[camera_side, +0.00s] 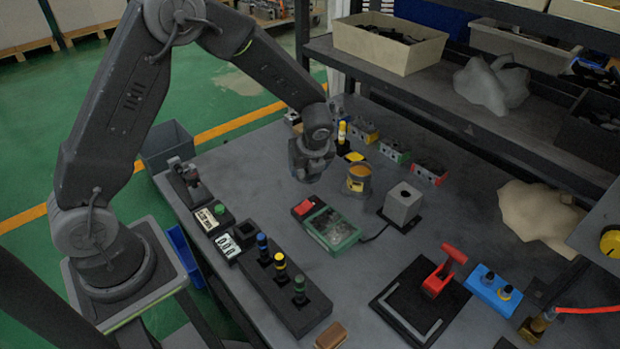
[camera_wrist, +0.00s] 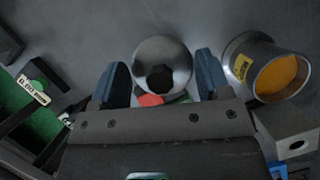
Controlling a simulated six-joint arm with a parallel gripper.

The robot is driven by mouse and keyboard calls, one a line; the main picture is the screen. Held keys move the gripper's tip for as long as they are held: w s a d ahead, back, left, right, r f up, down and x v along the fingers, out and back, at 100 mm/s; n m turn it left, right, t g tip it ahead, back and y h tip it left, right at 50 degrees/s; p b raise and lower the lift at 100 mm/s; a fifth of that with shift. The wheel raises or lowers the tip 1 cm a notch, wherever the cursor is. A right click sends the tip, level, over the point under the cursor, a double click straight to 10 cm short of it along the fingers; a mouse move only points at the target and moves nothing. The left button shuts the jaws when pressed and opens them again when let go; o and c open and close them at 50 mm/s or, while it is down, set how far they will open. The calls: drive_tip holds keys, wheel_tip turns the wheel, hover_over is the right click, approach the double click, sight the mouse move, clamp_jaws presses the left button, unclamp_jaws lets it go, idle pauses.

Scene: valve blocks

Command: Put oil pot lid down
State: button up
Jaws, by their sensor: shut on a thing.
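The oil pot lid (camera_wrist: 165,58) is a round, shiny metal disc with a black knob, seen between the two blue fingers of my gripper (camera_wrist: 161,82) in the wrist view. My gripper is shut on the lid. In the side view my gripper (camera_side: 312,170) is above the table, left of the oil pot, and the lid cannot be made out there. The oil pot (camera_side: 358,184) stands uncovered with orange oil inside. It also shows in the wrist view (camera_wrist: 240,62), right of the lid, with a yellow label.
A green device with a red part (camera_side: 330,228) lies in front of my gripper. A grey block (camera_side: 402,203) stands right of the pot. A yellow-topped post (camera_side: 342,133) stands behind. A row of coloured knobs (camera_side: 282,280) is nearer the front. Grey table (camera_side: 250,165) is bare left of my gripper.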

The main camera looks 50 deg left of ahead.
drive_tip(key=shift+w+d+f, duration=0.1)
drive_tip(key=shift+d+f, duration=0.15)
drive_tip(key=shift+f, duration=1.9)
drive_tip(key=shift+f, duration=0.2)
drive_tip(key=o, duration=0.9)
drive_tip(key=shift+r, duration=0.1)
